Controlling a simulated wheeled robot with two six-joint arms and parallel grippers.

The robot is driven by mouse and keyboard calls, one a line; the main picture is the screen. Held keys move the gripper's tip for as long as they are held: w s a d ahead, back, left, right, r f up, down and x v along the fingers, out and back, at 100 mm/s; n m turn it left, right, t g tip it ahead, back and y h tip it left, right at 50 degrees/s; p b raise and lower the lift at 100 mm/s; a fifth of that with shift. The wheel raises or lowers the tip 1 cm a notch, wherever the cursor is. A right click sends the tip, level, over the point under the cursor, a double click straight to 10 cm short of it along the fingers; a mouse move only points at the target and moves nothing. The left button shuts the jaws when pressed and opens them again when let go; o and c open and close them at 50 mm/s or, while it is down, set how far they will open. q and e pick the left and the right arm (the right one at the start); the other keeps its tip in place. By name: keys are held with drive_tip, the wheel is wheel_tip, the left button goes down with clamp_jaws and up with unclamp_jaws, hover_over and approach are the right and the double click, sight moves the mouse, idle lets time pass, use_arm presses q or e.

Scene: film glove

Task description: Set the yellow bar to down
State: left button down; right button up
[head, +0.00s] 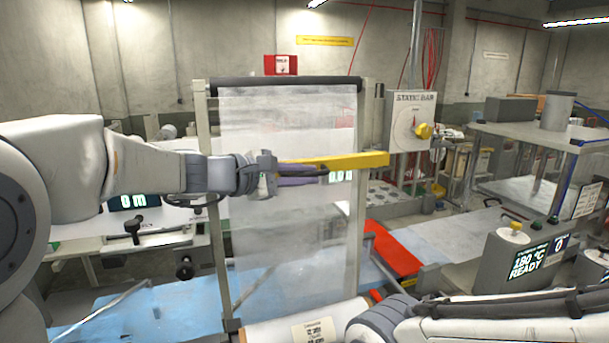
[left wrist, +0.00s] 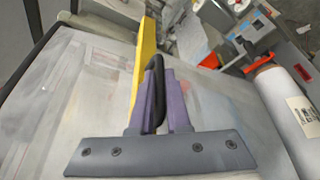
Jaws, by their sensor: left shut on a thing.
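The yellow bar (head: 352,160) lies nearly level across the front of the hanging translucent film (head: 285,220) in the head view. It also shows in the left wrist view (left wrist: 146,50), extending beyond the fingers. My left gripper (head: 322,173) is beside the bar, with its purple fingers pointing right. In the left wrist view the fingers (left wrist: 166,97) are shut on the black handle (left wrist: 156,75) at the bar. The fingers hide part of the handle. My right arm shows at the lower right of the head view, but its gripper is not in view.
A dark roller (head: 285,84) tops the upright frame (head: 205,150) that carries the film. A panel with a dial and yellow knob (head: 424,131) stands to the right. A control box (head: 530,258) reads "180 °C READY". A white roll (head: 290,331) lies low in front.

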use_arm(q)
drive_tip(key=shift+r, duration=0.1)
idle(0.7)
wheel_tip(320, 180, down, 11)
drive_tip(key=b, duration=1.3)
drive_tip(key=c, duration=0.9)
unclamp_jaws()
drive_tip(key=shift+a, duration=0.1)
drive_tip(key=shift+r, duration=0.1)
drive_tip(key=shift+s+r, duration=0.1)
